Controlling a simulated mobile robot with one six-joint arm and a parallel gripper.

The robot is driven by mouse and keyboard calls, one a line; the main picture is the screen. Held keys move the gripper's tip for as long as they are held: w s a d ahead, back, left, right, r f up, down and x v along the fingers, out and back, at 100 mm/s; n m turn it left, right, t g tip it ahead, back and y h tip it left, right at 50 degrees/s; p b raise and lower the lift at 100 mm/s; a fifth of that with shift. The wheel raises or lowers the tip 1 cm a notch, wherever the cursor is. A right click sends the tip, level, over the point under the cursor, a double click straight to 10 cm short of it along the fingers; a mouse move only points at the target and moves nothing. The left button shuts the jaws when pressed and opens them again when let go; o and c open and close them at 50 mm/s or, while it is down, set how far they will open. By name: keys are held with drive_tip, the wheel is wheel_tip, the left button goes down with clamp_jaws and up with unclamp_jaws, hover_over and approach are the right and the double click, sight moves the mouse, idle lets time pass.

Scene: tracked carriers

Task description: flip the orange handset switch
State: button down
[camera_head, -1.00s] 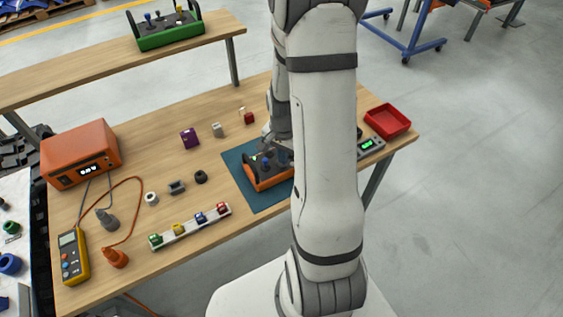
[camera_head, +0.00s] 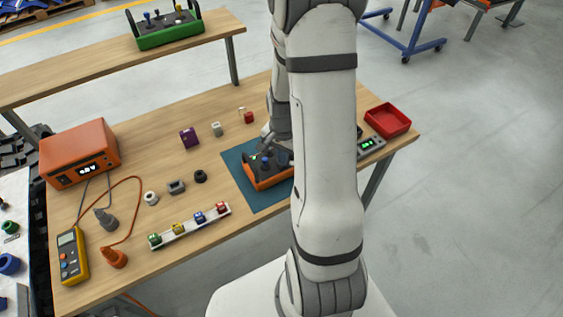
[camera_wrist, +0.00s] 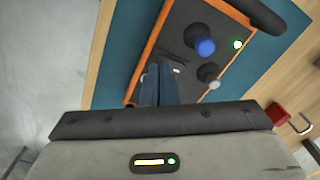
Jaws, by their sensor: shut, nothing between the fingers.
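The orange handset (camera_head: 266,181) lies on a blue mat (camera_head: 240,158) on the wooden table, partly hidden behind my arm in the head view. In the wrist view the handset (camera_wrist: 172,41) shows a dark face with an orange rim, a blue knob (camera_wrist: 204,46), a grey stick (camera_wrist: 208,78) and a lit green light (camera_wrist: 238,44). My gripper (camera_wrist: 158,72) is shut and empty, its fingertips over the handset's dark face near some slots and a small pale part. Whether the fingers touch the switch cannot be told.
A green handset (camera_head: 170,30) stands on the back table. A red tray (camera_head: 388,120) and a grey device (camera_head: 370,144) lie right of my arm. A rail of coloured blocks (camera_head: 190,226) and several small parts lie left of the mat.

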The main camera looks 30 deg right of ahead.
drive_tip(key=shift+f+b, duration=0.45)
drive_tip(key=shift+f, duration=0.15)
drive_tip(key=shift+r, duration=0.1)
drive_tip(key=shift+r+p, duration=2.4)
drive_tip(key=shift+r, duration=1.05)
drive_tip(key=s+a+r+n+t, duration=0.1)
drive_tip(key=s+a+r+n, duration=0.5)
drive_tip(key=r, duration=0.4)
drive_tip(key=s+a+r+n+t, duration=0.2)
drive_tip(key=s+a+r+n, duration=0.3)
drive_tip(key=r, duration=0.6)
drive_tip(key=shift+s+a+n+b, duration=0.45)
drive_tip(key=shift+s+a, duration=0.15)
drive_tip(key=shift+s, duration=0.4)
